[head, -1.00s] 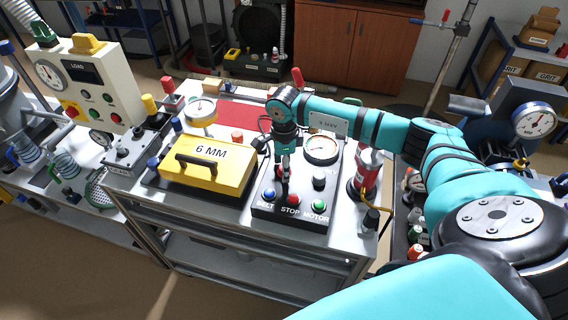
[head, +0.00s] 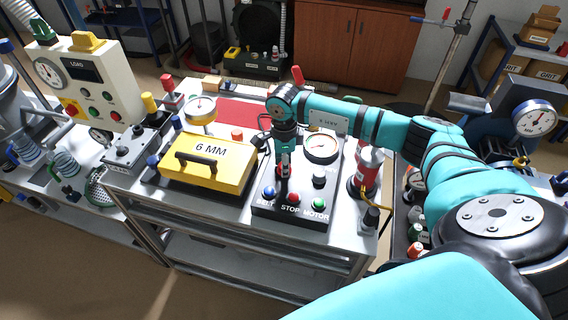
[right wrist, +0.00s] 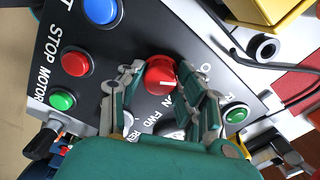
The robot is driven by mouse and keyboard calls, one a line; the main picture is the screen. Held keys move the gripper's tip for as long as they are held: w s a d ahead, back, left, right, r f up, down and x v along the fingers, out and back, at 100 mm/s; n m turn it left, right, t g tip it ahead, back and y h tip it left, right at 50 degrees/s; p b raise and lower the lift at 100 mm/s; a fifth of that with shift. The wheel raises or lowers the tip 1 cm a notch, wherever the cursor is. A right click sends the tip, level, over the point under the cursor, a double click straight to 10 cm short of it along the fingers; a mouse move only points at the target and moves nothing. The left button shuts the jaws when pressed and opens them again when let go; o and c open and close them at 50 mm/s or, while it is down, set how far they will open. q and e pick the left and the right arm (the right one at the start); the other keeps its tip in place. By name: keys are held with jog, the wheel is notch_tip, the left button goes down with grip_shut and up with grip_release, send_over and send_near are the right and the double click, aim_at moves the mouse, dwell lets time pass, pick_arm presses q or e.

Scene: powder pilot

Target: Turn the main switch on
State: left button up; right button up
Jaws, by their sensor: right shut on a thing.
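The black control panel (head: 262,212) lies on the cart top, with blue, red and green buttons along its front edge. In the right wrist view, a red round knob (right wrist: 160,75) with a white pointer line sits on the panel, which also shows there (right wrist: 130,35). My right gripper (head: 283,188) reaches down onto the panel from above. In the right wrist view, its fingers (right wrist: 154,76) are on both sides of the red knob and shut on it. The lettering beside the knob is partly hidden by the fingers. My left gripper is not in view.
The blue button (right wrist: 100,9), red STOP button (right wrist: 76,63) and green MOTOR button (right wrist: 62,100) are close to the fingers. A yellow 6 MM box (head: 236,178) stands left of the panel. A round gauge (head: 321,149) and a red-bodied cylinder (head: 367,178) are to the right.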

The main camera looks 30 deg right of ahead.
jog(key=m+b, duration=0.1)
jog(key=m, duration=0.1)
jog(key=shift+w+m, duration=0.1)
jog(key=shift+m, duration=0.2)
jog(key=m+b, duration=0.2)
jog(key=m, duration=0.1)
jog(key=shift+m, duration=0.3)
jog(key=m+b, duration=0.1)
jog(key=m, duration=0.2)
jog(key=shift+d+m, duration=0.1)
jog(key=shift+m, duration=0.2)
jog(key=shift+r+m+b, duration=0.15)
jog(key=shift+m+b, duration=0.6)
jog(key=shift+m, duration=1.05)
